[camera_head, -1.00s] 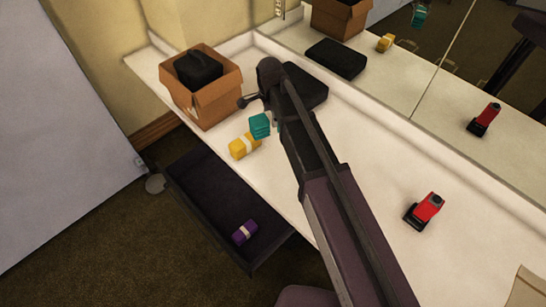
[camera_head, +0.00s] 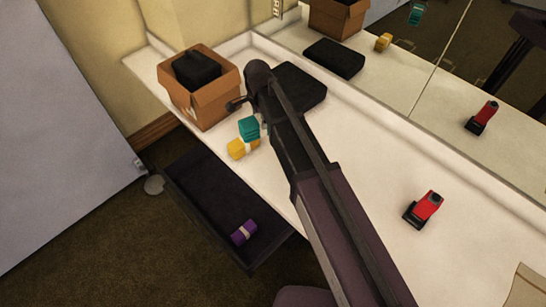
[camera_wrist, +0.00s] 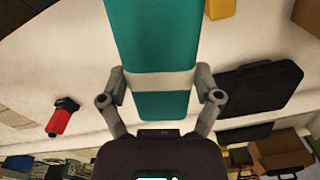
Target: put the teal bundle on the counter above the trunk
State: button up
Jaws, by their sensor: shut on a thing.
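The teal bundle (camera_head: 249,127) is held in my gripper, and a white band crosses it in the wrist view (camera_wrist: 150,40). My gripper (camera_wrist: 160,80) has a finger at each side of the band. In the head view my arm hides most of the gripper. The bundle overlaps a yellow bundle (camera_head: 237,149) on the white counter (camera_head: 350,180). The mirror shows the teal bundle raised above the counter. The open dark trunk (camera_head: 200,185) stands on the floor below the counter's front edge. A purple bundle (camera_head: 243,232) lies in it.
A cardboard box (camera_head: 203,102) holding a black item stands at the counter's far left. A black case (camera_head: 302,86) lies near the mirror. A red and black object (camera_head: 425,208) stands on the right. Clear counter lies between case and red object.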

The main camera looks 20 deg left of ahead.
jog(key=s+d+f+n+b, duration=0.1)
jog(key=s+d+f+b, duration=0.4)
jog(key=d+f+b, duration=0.4)
jog(key=s+d+f+n+b, duration=0.2)
jog(key=s+d+f+b, duration=0.4)
jog(key=d+f+b, duration=0.2)
jog(key=shift+d+f+b, duration=0.4)
jog(key=shift+d+f, duration=0.2)
jog(key=shift+d, duration=0.05)
jog(key=shift+w, duration=0.15)
jog(key=w+a+f+b, duration=0.1)
jog(key=w+a, duration=0.5)
jog(key=w, duration=0.6)
jog(key=shift+w+a+f, duration=0.15)
jog(key=shift+w+a, duration=0.25)
jog(key=f+b, duration=0.2)
jog(key=w+f+b, duration=0.1)
jog(key=b, duration=0.1)
jog(key=shift+a+f, duration=0.3)
jog(key=shift+f, duration=0.05)
jog(key=shift+w+f, duration=0.1)
jog(key=shift+f, duration=0.05)
jog(key=o, duration=1.1)
